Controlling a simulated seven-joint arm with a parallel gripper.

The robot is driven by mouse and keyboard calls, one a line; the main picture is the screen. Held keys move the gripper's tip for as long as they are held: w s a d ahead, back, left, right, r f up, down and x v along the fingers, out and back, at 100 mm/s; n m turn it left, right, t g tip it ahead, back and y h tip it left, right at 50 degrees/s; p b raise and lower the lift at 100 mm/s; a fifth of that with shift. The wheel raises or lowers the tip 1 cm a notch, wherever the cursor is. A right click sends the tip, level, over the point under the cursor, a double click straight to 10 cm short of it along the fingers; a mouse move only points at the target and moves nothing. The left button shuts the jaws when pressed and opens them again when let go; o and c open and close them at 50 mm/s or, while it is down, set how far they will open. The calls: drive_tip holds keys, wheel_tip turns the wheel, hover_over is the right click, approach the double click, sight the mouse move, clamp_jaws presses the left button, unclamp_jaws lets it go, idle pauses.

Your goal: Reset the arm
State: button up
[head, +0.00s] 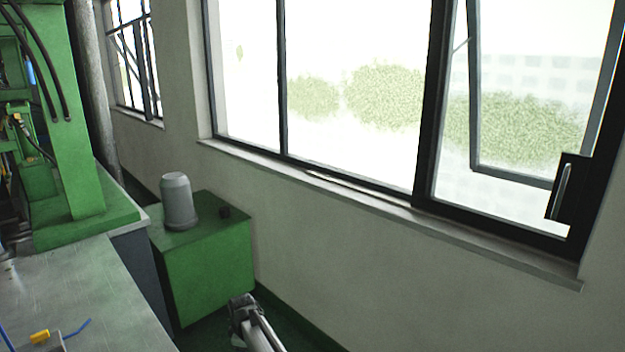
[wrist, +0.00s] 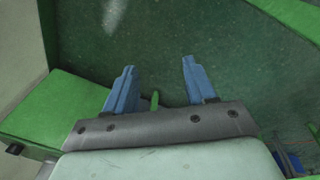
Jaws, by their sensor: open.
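My gripper (wrist: 158,82) shows in the wrist view with two blue fingers spread apart and nothing held between them. It points toward a dark green floor-like surface (wrist: 200,40). A small green piece (wrist: 154,101) shows between the fingers, near the palm; I cannot tell what it is. In the head view, a grey and black part of my arm reaches up from the bottom edge, in front of the wall. The gripper's fingers cannot be made out there.
A green machine (head: 75,150) stands at the left behind a metal worktop (head: 80,290) with a small yellow piece (head: 40,336) on it. A green cabinet (head: 205,270) carries a grey canister (head: 178,202). A wall with a window ledge (head: 400,215) runs along the right.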

drive_tip(key=s+d+f+m+g+h, duration=0.15)
drive_tip(key=s+d+f+m, duration=0.25)
drive_tip(key=s+d+f, duration=0.75)
drive_tip(key=s+d+f+m+g, duration=0.35)
drive_tip(key=s+d+f, duration=0.55)
drive_tip(key=d, duration=0.6)
drive_tip(key=s+d+f+m+g, duration=0.1)
drive_tip(key=s+d+m, duration=0.2)
drive_tip(key=s, duration=0.6)
drive_tip(key=s+d+f+m+g, duration=0.1)
drive_tip(key=s+d+f+m, duration=0.1)
drive_tip(key=s+d, duration=0.3)
drive_tip(key=s+d+f+m+g, duration=0.1)
drive_tip(key=s+d+m, duration=0.3)
drive_tip(key=s, duration=1)
drive_tip(key=shift+f+y, duration=0.35)
drive_tip(key=shift+f, duration=0.05)
